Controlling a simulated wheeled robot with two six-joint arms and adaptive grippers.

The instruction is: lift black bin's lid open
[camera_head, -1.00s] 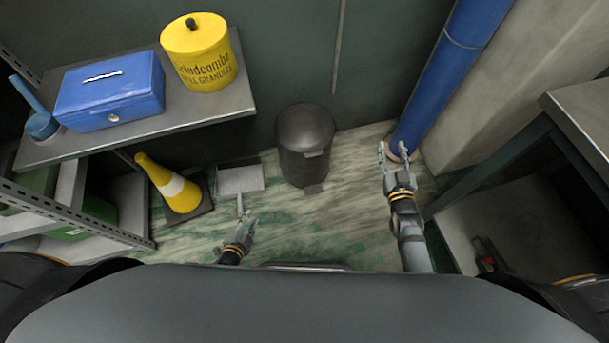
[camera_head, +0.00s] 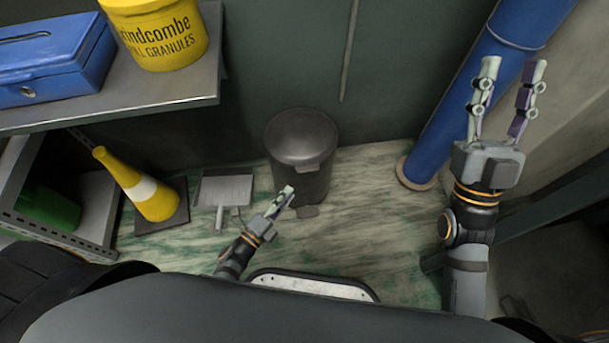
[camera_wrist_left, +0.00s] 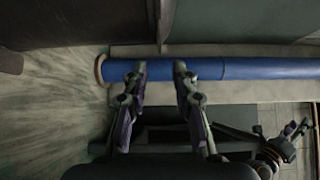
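The black bin (camera_head: 300,180) stands upright on the floor near the back wall in the head view. Its domed lid (camera_head: 301,135) is down, and a pedal (camera_head: 307,211) sticks out at its foot. My left gripper (camera_head: 285,199) is in front of the bin, overlapping its lower body in the picture; I cannot tell whether it touches. The left wrist view shows its fingers (camera_wrist_left: 158,72) apart with nothing between them. My right gripper (camera_head: 506,97) is open and empty, raised at the right in front of the blue pipe.
A blue pipe (camera_head: 470,90) rises right of the bin. A yellow cone (camera_head: 146,190) and a dustpan (camera_head: 225,189) are on the floor to the left. A shelf (camera_head: 150,90) at upper left carries a blue box (camera_head: 50,60) and a yellow tub (camera_head: 160,35). Floor between bin and pipe is clear.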

